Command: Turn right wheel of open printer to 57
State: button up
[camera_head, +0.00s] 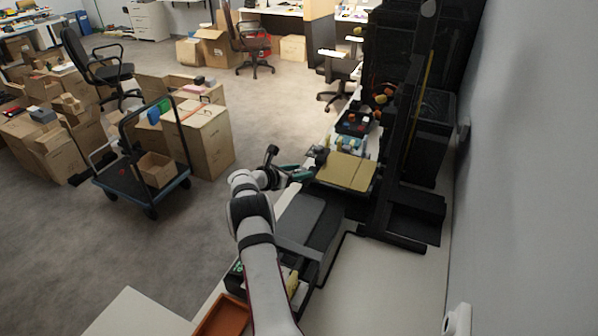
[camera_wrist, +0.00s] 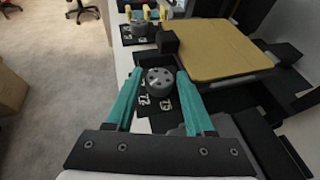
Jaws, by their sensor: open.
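The printer shows in the wrist view with a flat yellow panel (camera_wrist: 215,48) and black parts around it; the panel also shows in the head view (camera_head: 345,172). A round grey wheel (camera_wrist: 160,81) with dark holes sits at the printer's left side. White digits on black mark its near side, too small to read surely. In the head view my gripper (camera_head: 296,173) is beside the panel.
A small black block (camera_wrist: 167,41) stands just behind the nearer wheel. Black racks (camera_head: 420,130) stand right of the printer. A cart (camera_head: 130,180) with cartons is on the floor at left.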

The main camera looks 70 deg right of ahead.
grip_shut()
jog(key=shift+w+d+m+g, duration=0.1)
jog(key=shift+d+m+g, duration=0.05)
jog(key=shift+m+g, duration=0.35)
jog(key=shift+g, duration=0.3)
grip_release()
jog(key=v, duration=1.6)
jog(key=shift+r, duration=0.3)
